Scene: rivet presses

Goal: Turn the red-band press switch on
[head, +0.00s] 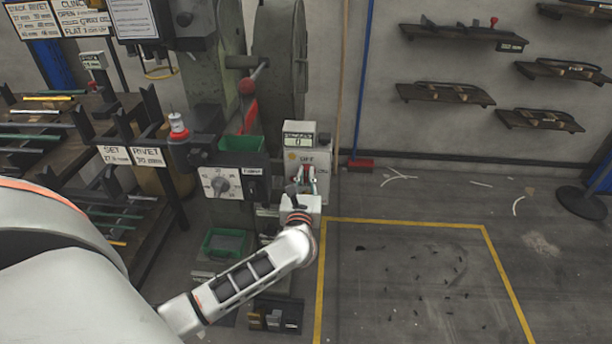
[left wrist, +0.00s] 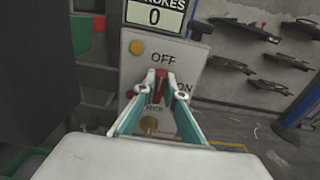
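The press switch is on a pale control box (head: 293,160) beside the press, under a counter reading 0. OFF is marked above the switch and ON to its right. The red switch handle (left wrist: 160,87) stands roughly upright, pointing towards OFF. My left gripper (head: 307,174) reaches the front of this box. In the left wrist view its teal fingers (left wrist: 161,80) converge on either side of the red handle, which fills the narrow gap between the tips. The lower part of the handle is partly hidden by the fingers. My right gripper is not in view.
A yellow knob (left wrist: 136,47) sits at the box's upper left. A dial panel (head: 220,183) and green bins (head: 226,243) are left of it. A rack of rods (head: 60,135) stands further left. Yellow-lined floor (head: 430,223) lies open to the right, below wall shelves (head: 445,94).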

